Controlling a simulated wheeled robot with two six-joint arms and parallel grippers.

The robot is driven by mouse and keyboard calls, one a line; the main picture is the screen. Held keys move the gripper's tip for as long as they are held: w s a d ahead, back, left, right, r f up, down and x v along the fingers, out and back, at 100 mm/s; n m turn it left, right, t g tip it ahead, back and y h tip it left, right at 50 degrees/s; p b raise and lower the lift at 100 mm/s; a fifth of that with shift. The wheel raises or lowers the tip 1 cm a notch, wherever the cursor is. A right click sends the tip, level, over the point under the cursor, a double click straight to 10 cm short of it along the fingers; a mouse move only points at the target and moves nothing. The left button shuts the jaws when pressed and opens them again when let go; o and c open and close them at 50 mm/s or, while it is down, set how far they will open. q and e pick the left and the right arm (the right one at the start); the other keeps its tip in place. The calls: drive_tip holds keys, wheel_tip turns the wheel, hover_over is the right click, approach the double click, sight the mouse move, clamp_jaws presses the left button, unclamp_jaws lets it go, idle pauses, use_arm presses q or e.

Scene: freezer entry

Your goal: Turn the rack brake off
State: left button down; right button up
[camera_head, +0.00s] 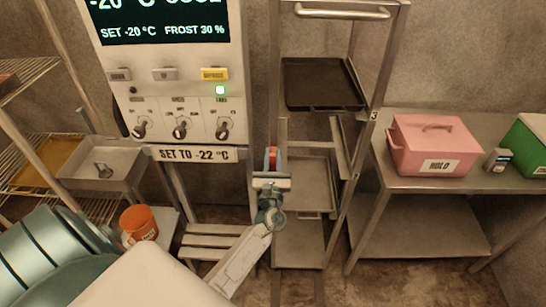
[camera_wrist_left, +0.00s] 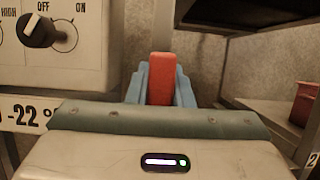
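The tall metal rack (camera_head: 361,150), tagged 3, stands in the middle of the head view with a dark tray (camera_head: 321,84) on it. A red upright lever (camera_head: 272,155), which looks like the rack brake, is at the rack's left post. In the left wrist view the red lever (camera_wrist_left: 162,78) stands between the blue fingers of my left gripper (camera_wrist_left: 162,85). The fingers press close on both sides with no visible gap. In the head view my left gripper (camera_head: 273,167) reaches up to the lever; its body hides the lever's lower end. My right gripper is not in view.
A control panel (camera_head: 175,105) with several knobs and a "SET TO -22 °C" sign (camera_head: 196,154) is left of the lever. A steel table (camera_head: 433,184) at right bears a pink box (camera_head: 433,150). An orange mug (camera_head: 139,223) stands at lower left.

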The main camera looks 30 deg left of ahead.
use_arm(q)
drive_tip(key=shift+f+n+g+y+b, duration=0.2)
drive_tip(key=shift+n+g+y+b, duration=0.1)
drive_tip(key=shift+n+b, duration=0.5)
drive_tip(key=n+g+y+b, duration=0.1)
drive_tip(key=n+b, duration=0.1)
drive_tip(key=n+g+y+b, duration=0.1)
drive_tip(key=n+b, duration=0.2)
drive_tip(key=n+g+y+b, duration=0.1)
drive_tip(key=n+b, duration=0.1)
drive_tip(key=n, duration=0.1)
drive_tip(key=shift+s+a+f+b, duration=0.25)
drive_tip(key=shift+a+b, duration=0.1)
drive_tip(key=n+g+b, duration=0.1)
drive_tip(key=n+b, duration=0.1)
drive_tip(key=n, duration=0.1)
drive_tip(key=shift+a+n+g, duration=0.1)
drive_tip(key=shift+n+g, duration=0.2)
drive_tip(key=shift+g, duration=0.1)
drive_tip(key=n+b, duration=0.1)
drive_tip(key=n+g, duration=0.1)
drive_tip(key=n, duration=0.1)
drive_tip(key=shift+s+a+f+b, duration=0.1)
drive_tip(key=shift+s+f+b, duration=0.05)
drive_tip(key=shift+b, duration=0.25)
drive_tip(key=n+g+b, duration=0.1)
drive_tip(key=n, duration=0.3)
drive_tip(key=shift+a+f+g, duration=0.1)
drive_tip(key=shift+g, duration=0.3)
drive_tip(key=shift+n, duration=0.3)
